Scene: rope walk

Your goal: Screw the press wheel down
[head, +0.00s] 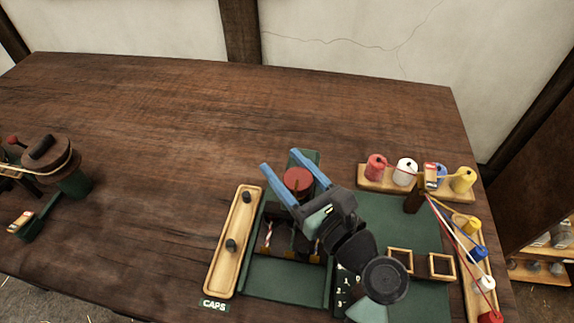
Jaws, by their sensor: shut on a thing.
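The press wheel (298,180) is a round red disc on the dark green press (306,157). My gripper (280,161) reaches over the press from the lower right. Its two blue fingers lie on either side of the red wheel, shut on it across its width. A small stick-like part shows on top of the wheel. My wrist hides part of the press body below. Strands and small brass-coloured parts (265,250) show in front of the press.
A wooden tray (218,278) with two dark caps stands left of the press, beside a CAPS label (214,304). Coloured spools stand on a wooden rack (370,181) at right, with strands running from a post (414,197). The table's middle left is clear.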

